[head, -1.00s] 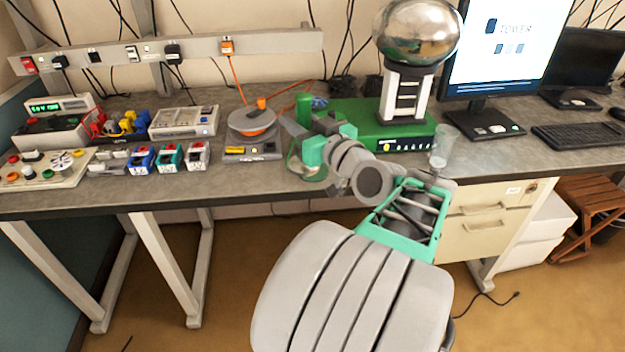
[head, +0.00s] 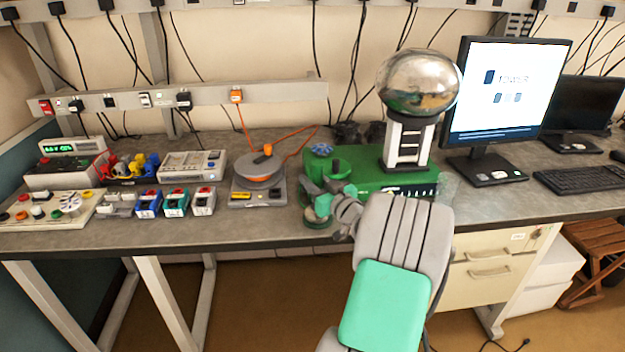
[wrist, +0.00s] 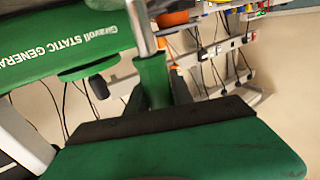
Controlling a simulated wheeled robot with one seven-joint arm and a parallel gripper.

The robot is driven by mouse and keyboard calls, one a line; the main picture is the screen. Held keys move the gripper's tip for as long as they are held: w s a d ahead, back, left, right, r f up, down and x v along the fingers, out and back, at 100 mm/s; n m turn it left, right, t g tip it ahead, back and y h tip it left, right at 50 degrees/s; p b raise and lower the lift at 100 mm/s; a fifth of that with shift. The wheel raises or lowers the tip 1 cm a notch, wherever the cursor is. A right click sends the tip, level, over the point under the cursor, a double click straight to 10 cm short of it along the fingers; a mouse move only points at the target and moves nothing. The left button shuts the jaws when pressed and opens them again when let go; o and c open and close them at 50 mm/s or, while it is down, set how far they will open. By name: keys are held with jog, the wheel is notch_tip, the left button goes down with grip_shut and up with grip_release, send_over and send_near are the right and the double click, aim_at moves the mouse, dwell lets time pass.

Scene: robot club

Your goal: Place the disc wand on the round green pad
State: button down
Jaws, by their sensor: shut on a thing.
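The disc wand shows in the wrist view as a green handle (wrist: 153,82) with a metal rod, held against the dark finger edge. In the head view my gripper (head: 318,196) is shut on the wand, just left of the green generator base. A green upright piece at the gripper seems to be part of the wand; its far end is hard to make out. I cannot tell whether the wand touches the pad.
The green static generator (head: 410,182) with its metal dome stands right of my gripper.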

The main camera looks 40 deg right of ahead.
jog(key=shift+f, duration=0.2)
jog(key=shift+f+b, duration=0.2)
jog(key=shift+b, duration=0.15)
jog(key=c, duration=1.1)
grip_release()
jog(key=shift+r, duration=0.15)
